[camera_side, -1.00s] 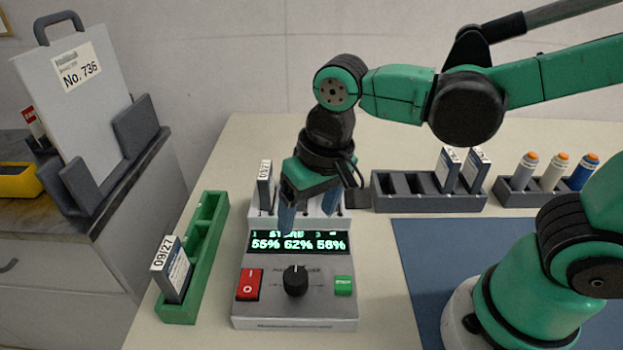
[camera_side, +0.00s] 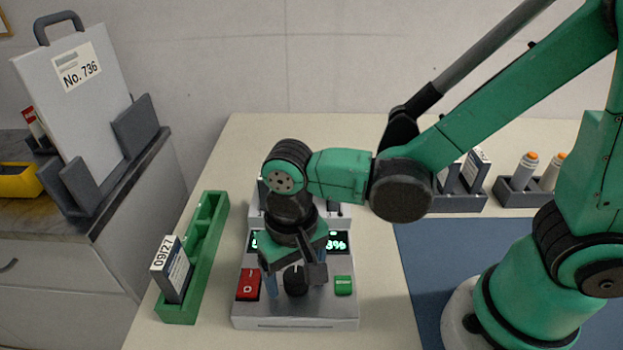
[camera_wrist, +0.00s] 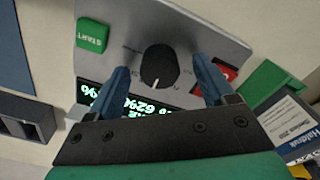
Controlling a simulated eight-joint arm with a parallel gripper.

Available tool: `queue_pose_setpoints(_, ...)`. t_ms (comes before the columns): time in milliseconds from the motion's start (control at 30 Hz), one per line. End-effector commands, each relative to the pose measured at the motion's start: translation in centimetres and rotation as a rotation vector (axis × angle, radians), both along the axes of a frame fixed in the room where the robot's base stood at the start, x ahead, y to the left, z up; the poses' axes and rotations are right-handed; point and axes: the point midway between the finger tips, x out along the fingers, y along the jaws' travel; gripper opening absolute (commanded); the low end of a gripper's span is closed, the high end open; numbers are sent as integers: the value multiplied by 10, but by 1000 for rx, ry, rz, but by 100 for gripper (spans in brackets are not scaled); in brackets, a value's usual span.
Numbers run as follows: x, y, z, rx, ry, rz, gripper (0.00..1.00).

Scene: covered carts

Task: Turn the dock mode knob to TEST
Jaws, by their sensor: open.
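The dock (camera_side: 330,311) is a grey box with a lit display, a red rocker switch (camera_side: 248,285) at left and a green START button (camera_side: 343,285) at right. The black mode knob (camera_side: 294,284) sits between them, partly behind my gripper. In the wrist view the knob (camera_wrist: 158,67) shows a white pointer line; the labels around it are too small to read. My gripper (camera_side: 296,290) is open and low over the dock's front. Its blue fingers (camera_wrist: 160,85) stand on either side of the knob in the wrist view, with gaps; contact does not show.
A green tray (camera_side: 208,228) holding a labelled battery pack (camera_side: 173,270) is left of the dock. A dark rack (camera_side: 458,202) with packs and a holder of capped tubes (camera_side: 520,193) stand behind right. A blue mat (camera_side: 420,262) lies at right.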

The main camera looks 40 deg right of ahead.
Motion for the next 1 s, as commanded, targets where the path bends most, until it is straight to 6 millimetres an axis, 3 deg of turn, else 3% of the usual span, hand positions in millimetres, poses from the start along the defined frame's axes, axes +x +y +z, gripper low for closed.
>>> queue_pose_setpoints(200, 0, 0, 0, 0, 0, 0, 73)
queue_pose_setpoints(467, 0, 0, 0, 0, 0, 0, 0)
queue_pose_setpoints(767, 0, 0, 0, 0, 0, 28, 0)
queue_pose_setpoints(1000, 0, 0, 0, 0, 0, 152, 0)
